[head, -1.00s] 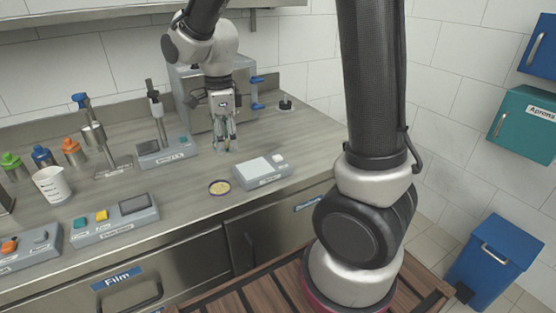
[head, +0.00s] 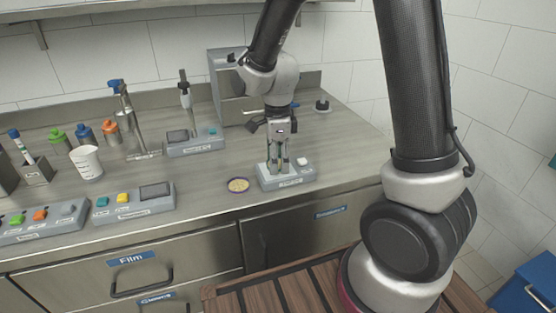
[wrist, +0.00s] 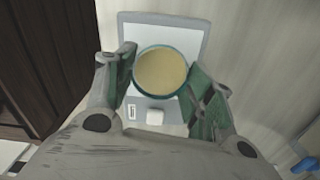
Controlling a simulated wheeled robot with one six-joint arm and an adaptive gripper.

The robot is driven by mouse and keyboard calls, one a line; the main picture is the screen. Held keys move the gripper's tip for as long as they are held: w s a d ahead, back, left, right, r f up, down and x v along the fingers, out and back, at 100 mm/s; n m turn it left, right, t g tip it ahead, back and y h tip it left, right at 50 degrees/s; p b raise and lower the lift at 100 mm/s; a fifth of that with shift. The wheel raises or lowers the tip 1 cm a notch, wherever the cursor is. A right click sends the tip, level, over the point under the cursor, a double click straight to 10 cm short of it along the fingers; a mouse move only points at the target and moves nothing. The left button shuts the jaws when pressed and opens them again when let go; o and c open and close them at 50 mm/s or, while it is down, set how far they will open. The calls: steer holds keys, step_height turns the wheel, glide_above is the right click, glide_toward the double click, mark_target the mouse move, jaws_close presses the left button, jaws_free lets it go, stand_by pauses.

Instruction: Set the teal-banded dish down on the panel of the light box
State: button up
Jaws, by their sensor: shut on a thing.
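My gripper (head: 279,166) is shut on the teal-banded dish (wrist: 161,72), which is round, with a teal rim and a tan surface inside. In the wrist view the dish sits between my two fingers, over the white panel (wrist: 196,43) of the light box. In the head view the light box (head: 303,171) is a low grey unit with a white button (head: 302,161), and my fingers point down over its panel. The dish is hard to make out in the head view. I cannot tell whether it touches the panel.
Another dish (head: 238,185) with tan contents lies on the counter left of the light box. A grey console (head: 133,206) with coloured buttons, a beaker (head: 88,163) and several capped bottles stand further left. A grey stand unit (head: 196,143) is behind. The counter's front edge is close.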

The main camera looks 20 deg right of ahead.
steer(key=shift+f, duration=0.25)
steer(key=o, duration=0.9)
step_height(320, 180, up, 11)
steer(key=s+d+r+n+t, duration=0.2)
steer(key=s+d+r+n, duration=0.3)
steer(key=s+d+n, duration=0.2)
steer(key=s+d+r+n+t, duration=0.2)
steer(key=s+d+r+n, duration=0.2)
steer(key=s+d+n, duration=0.3)
steer(key=s+n, duration=0.5)
steer(key=n, duration=0.1)
steer(key=shift+d+r, duration=0.35)
